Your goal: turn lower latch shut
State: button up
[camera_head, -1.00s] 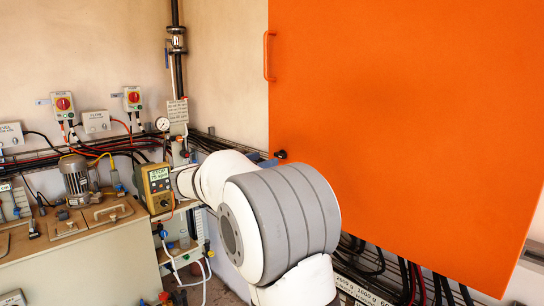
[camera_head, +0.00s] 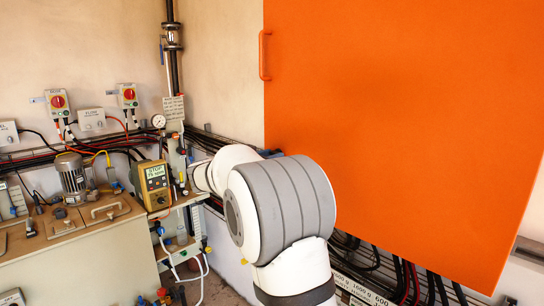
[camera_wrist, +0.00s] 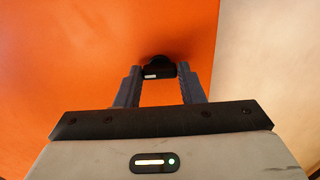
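In the wrist view a dark latch (camera_wrist: 158,66) with a rounded top sits on the orange door (camera_wrist: 70,50), near its edge. My gripper (camera_wrist: 160,70) points at it with two dark fingers spread apart, one tip on each side of the latch's lower part. The tips look very close to its sides; I cannot tell if they touch. In the head view the orange door (camera_head: 400,130) fills the right side, and my arm hides the gripper's grip area and most or all of the latch at the door's lower left.
An orange handle (camera_head: 264,55) is higher on the door's left edge. Cables (camera_head: 410,280) run below the door. At left, a bench (camera_head: 90,250) carries a motor (camera_head: 72,178) and a yellow meter (camera_head: 155,185). A pale wall (camera_wrist: 265,60) lies right of the door edge in the wrist view.

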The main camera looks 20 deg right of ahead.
jog(key=c, duration=0.3)
jog(key=shift+d+r, duration=0.1)
jog(key=shift+d, duration=0.05)
jog(key=shift+c, duration=0.3)
jog(key=n+b, duration=0.2)
jog(key=n, duration=0.2)
jog(key=n+b, duration=0.3)
jog(key=n, duration=0.1)
jog(key=n+b, duration=0.3)
jog(key=n, duration=0.2)
jog(key=shift+w+a, duration=0.1)
jog(key=shift+a, duration=0.15)
jog(key=n, duration=0.4)
jog(key=shift+r+n, duration=0.1)
jog(key=shift+n, duration=0.3)
jog(key=shift+p, duration=0.3)
